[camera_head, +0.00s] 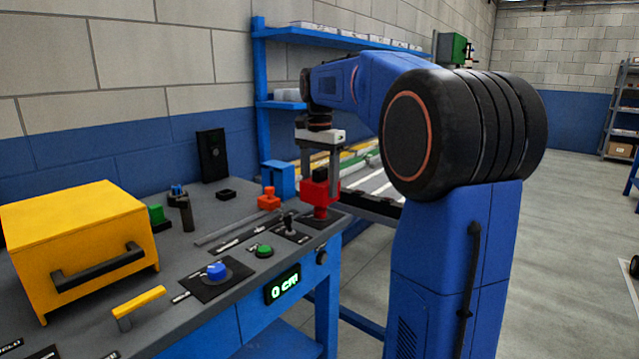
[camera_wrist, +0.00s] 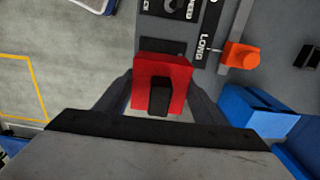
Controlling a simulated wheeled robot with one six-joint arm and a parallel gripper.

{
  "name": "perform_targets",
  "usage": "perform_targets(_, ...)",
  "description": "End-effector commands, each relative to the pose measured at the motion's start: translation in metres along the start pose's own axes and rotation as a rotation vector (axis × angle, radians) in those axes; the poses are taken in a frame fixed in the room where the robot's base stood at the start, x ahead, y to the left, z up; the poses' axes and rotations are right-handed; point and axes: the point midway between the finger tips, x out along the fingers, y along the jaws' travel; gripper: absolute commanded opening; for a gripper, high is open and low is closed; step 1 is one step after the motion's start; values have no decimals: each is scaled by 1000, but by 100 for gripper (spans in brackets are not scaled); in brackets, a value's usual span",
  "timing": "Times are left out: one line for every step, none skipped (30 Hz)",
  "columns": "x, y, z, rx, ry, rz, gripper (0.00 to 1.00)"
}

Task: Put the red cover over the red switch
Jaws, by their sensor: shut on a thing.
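My gripper (camera_head: 320,176) is shut on the black grip of the red cover (camera_head: 319,194) and holds it upright at the right end of the grey panel (camera_head: 235,222). The red switch (camera_head: 320,213) shows as a narrower red piece just under the cover, on a dark plate. Whether the cover touches the switch or only hangs over it I cannot tell. In the wrist view the red cover (camera_wrist: 182,72) sits between both fingers of my gripper (camera_wrist: 163,92). There the cover hides the switch.
An orange block (camera_head: 268,199) and a blue block (camera_head: 279,179) stand left of and behind the cover. A toggle switch (camera_head: 288,224), a green button (camera_head: 264,250) and a blue knob (camera_head: 216,271) lie nearer the front. A yellow box (camera_head: 80,235) stands at the left.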

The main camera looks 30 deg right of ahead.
Motion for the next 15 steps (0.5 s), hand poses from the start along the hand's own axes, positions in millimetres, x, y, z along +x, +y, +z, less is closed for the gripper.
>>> perform_targets(0, 0, 0, 0, 0, 0, 38)
perform_targets(0, 0, 0, 0, 0, 0, 38)
perform_targets(1, 0, 0, 0, 0, 0, 38)
perform_targets(2, 0, 0, 0, 0, 0, 38)
perform_targets(2, 0, 0, 0, 0, 0, 38)
perform_targets(3, 0, 0, 0, 0, 0, 38)
perform_targets(4, 0, 0, 0, 0, 0, 38)
perform_targets(4, 0, 0, 0, 0, 0, 38)
perform_targets(5, 0, 0, 0, 0, 0, 38)
perform_targets(6, 0, 0, 0, 0, 0, 38)
perform_targets(7, 0, 0, 0, 0, 0, 38)
perform_targets(8, 0, 0, 0, 0, 0, 38)
perform_targets(8, 0, 0, 0, 0, 0, 38)
perform_targets(9, 0, 0, 0, 0, 0, 38)
perform_targets(10, 0, 0, 0, 0, 0, 38)
